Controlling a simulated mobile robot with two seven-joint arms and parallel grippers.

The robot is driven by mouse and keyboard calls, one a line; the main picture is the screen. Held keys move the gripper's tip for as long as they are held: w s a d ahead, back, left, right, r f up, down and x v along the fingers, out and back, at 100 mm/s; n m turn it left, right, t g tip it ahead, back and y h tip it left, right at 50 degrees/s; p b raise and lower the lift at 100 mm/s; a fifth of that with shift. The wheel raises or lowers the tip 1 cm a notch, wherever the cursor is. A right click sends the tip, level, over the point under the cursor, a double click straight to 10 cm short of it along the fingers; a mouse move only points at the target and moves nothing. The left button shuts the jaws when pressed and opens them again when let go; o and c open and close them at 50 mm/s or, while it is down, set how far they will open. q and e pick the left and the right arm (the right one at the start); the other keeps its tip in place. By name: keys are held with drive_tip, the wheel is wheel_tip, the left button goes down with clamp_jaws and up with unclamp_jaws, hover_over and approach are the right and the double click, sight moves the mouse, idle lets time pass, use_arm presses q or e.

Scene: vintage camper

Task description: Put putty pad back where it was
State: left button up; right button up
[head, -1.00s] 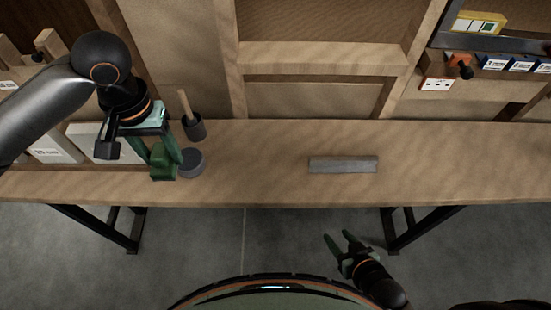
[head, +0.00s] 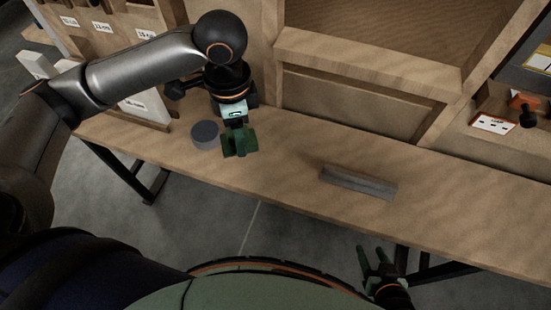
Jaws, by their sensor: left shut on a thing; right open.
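My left gripper (head: 239,142) is over the workbench (head: 290,165), pointing down, its green fingers closed. What it holds, apparently the putty pad, is mostly hidden by the fingers and hard to tell from them. A dark grey round tin-like piece (head: 205,135) stands on the bench just left of the fingers. My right gripper (head: 376,260) is open and empty, low in front of the bench's front edge.
A grey bar (head: 358,183) lies on the bench to the right of my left gripper. White labelled boxes (head: 146,105) stand at the left end. A wooden cabinet (head: 355,100) rises behind. The bench between gripper and bar is clear.

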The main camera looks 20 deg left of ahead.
use_arm(q)
drive_tip(key=f+m, duration=0.1)
drive_tip(key=m, duration=0.1)
drive_tip(key=d+f+m+b, duration=0.1)
drive_tip(key=m, duration=0.2)
drive_tip(key=s+f+m, duration=0.1)
drive_tip(key=m, duration=0.1)
drive_tip(key=shift+d+m, duration=0.25)
drive_tip(key=shift+m, duration=0.05)
drive_tip(key=s+d+f+m+b, duration=0.2)
drive_tip(key=d+f+m+b, duration=0.25)
drive_tip(key=m, duration=1.25)
drive_tip(key=w+f, duration=0.3)
drive_tip(key=w, duration=0.1)
drive_tip(key=w+a+f, duration=0.1)
drive_tip(key=w+f, duration=0.2)
drive_tip(key=w, duration=0.1)
drive_tip(key=w+a+f, duration=0.1)
drive_tip(key=w+f, duration=0.2)
drive_tip(key=w, duration=0.1)
drive_tip(key=shift+w+a, duration=0.1)
drive_tip(key=shift+w, duration=0.3)
drive_tip(key=shift+w+a+f+b, duration=0.1)
drive_tip(key=shift+w+f+b, duration=0.2)
drive_tip(key=shift+w+f, duration=0.25)
drive_tip(key=shift+s+f, duration=0.1)
drive_tip(key=shift+f, duration=1.4)
